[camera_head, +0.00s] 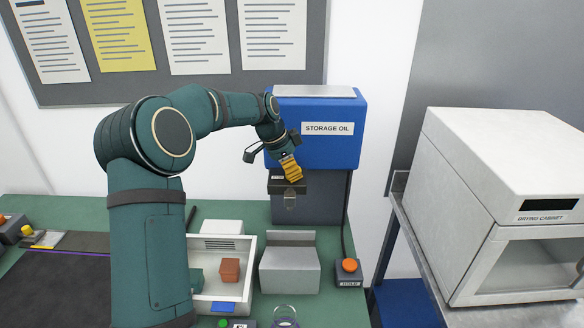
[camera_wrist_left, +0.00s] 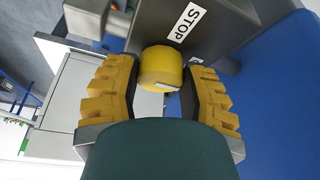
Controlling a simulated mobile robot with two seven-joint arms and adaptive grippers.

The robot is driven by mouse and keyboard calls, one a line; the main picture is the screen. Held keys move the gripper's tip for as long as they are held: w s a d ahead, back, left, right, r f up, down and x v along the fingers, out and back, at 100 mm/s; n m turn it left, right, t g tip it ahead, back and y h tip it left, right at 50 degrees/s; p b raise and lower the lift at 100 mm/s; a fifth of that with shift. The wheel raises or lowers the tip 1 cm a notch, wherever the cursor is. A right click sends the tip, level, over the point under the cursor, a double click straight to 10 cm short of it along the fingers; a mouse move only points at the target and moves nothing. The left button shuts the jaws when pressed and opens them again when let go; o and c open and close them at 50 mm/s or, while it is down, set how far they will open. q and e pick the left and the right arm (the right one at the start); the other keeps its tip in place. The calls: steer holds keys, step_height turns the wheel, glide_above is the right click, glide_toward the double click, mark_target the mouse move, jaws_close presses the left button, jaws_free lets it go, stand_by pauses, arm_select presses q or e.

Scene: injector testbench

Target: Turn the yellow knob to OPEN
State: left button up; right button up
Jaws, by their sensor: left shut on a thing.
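The yellow knob (camera_wrist_left: 161,65) is a short round cylinder with a small pale mark on its face, in the left wrist view. It sits on a dark grey block with a white STOP label (camera_wrist_left: 187,22). My left gripper (camera_wrist_left: 158,88) has its yellow ribbed fingers on both sides of the knob, shut on it. In the head view, my left gripper (camera_head: 291,168) is at the front of the blue STORAGE OIL machine (camera_head: 315,150), and its fingers hide the knob there. No OPEN label can be read. My right gripper is not in view.
A white tray (camera_head: 248,275) with a reddish-brown block (camera_head: 229,270) stands on the green bench, left of a grey box (camera_head: 290,268). An orange HOLD button (camera_head: 349,265) is right of it. A DRYING CABINET (camera_head: 510,205) stands on a shelf at right.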

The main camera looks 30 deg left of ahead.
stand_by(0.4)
arm_select(q)
steer(key=o, duration=1.2)
steer(key=v, duration=1.2)
steer(key=shift+w, duration=0.1)
steer(key=shift+d, duration=0.1)
